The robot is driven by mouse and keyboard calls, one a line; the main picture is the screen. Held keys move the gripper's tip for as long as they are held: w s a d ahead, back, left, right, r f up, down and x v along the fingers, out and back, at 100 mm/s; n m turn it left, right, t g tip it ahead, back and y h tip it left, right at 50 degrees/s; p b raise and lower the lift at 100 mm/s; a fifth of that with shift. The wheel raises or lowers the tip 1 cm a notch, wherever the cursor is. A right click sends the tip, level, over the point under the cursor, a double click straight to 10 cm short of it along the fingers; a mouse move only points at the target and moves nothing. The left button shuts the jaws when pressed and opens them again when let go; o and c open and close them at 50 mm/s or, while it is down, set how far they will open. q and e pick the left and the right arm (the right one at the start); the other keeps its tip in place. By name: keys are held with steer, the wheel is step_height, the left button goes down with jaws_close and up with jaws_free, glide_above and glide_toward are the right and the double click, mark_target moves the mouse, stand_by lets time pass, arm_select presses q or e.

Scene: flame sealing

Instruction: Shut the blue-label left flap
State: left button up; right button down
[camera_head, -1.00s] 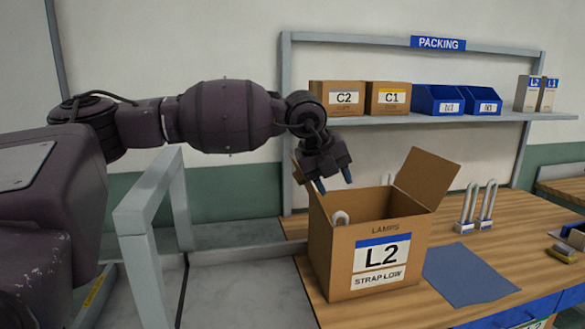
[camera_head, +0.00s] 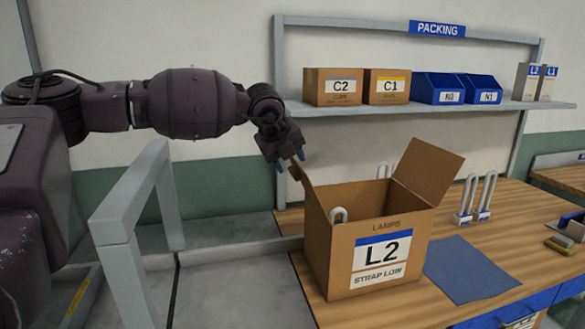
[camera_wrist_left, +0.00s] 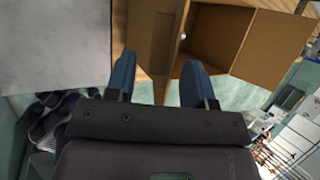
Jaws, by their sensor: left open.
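The cardboard box (camera_head: 350,285) with the blue L2 label stands on the wooden bench, its top open. Its left flap (camera_head: 301,174) stands up from the left rim, seen nearly edge-on. Its right flap (camera_head: 427,171) stands up, leaning outward. My left gripper (camera_head: 290,163) is open and empty at the top of the left flap, its blue fingertips pointing down. I cannot tell whether it touches the flap. In the left wrist view the open fingers (camera_wrist_left: 158,80) frame brown cardboard, with the box opening beyond. My right gripper is out of view.
A grey frame (camera_head: 130,215) stands left of the box. A shelf (camera_head: 400,108) holds boxes and bins behind.

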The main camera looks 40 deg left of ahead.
mark_target(294, 171)
arm_select(q)
steer(key=shift+x, duration=1.85)
jaws_close()
